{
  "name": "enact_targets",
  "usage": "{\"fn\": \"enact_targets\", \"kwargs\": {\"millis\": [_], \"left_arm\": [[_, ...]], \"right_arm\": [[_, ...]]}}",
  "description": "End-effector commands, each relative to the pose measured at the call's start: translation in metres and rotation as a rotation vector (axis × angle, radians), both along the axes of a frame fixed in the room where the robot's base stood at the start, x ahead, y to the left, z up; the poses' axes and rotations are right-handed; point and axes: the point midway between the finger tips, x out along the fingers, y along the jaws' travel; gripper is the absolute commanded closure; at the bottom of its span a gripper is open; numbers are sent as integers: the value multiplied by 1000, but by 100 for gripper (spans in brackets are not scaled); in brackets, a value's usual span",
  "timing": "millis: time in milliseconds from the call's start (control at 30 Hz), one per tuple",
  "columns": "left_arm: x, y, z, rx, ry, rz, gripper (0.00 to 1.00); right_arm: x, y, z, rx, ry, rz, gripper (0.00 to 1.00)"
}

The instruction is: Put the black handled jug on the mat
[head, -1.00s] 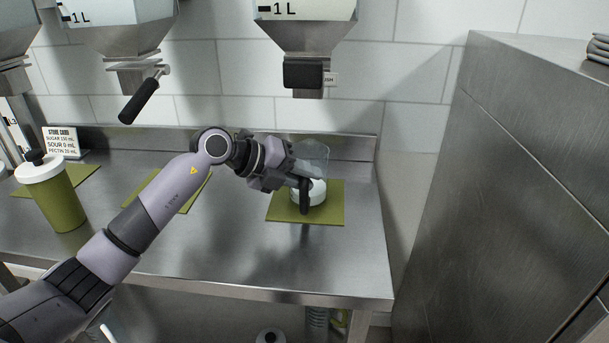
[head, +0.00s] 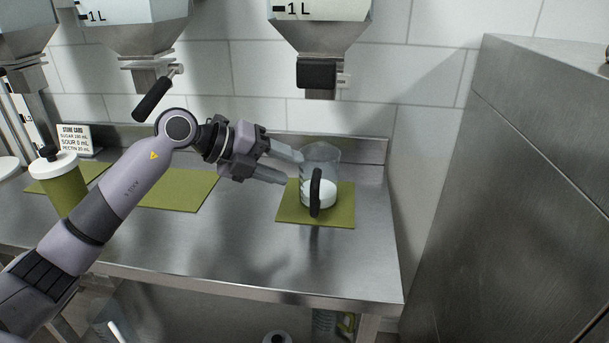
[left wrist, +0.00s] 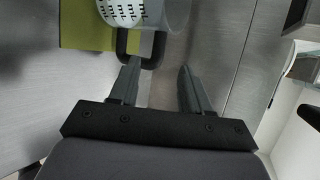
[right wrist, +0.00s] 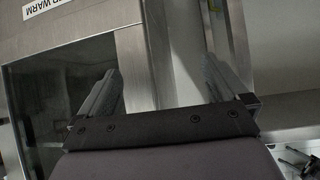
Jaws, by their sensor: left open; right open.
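The clear jug (head: 320,165) with a black handle (head: 316,192) and white contents stands upright on the right-hand green mat (head: 343,216). In the left wrist view the jug (left wrist: 176,14) shows at the top, with its black handle (left wrist: 138,56) just beyond the fingertips. My left gripper (head: 287,167) is open and empty, to the left of the jug and apart from the handle. Its open fingers also show in the left wrist view (left wrist: 158,72). My right gripper (right wrist: 160,82) is open and empty in the right wrist view, in front of metal cabinet surfaces.
Another dispenser's black lever (head: 152,100) hangs above the middle mat (head: 180,190). A green container with a white lid (head: 66,187) stands at left. A steel cabinet (head: 520,200) bounds the right side.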

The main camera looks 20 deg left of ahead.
Motion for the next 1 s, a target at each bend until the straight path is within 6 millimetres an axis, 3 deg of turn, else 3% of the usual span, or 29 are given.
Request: {"fn": "enact_targets", "kwargs": {"millis": [300,1000], "left_arm": [[-24,25,19,1,2,0,53],[-25,27,22,0,1,-1,53]], "right_arm": [[0,0,-5,0,0,0,0],[1,0,-5,0,-1,-1,0]]}}
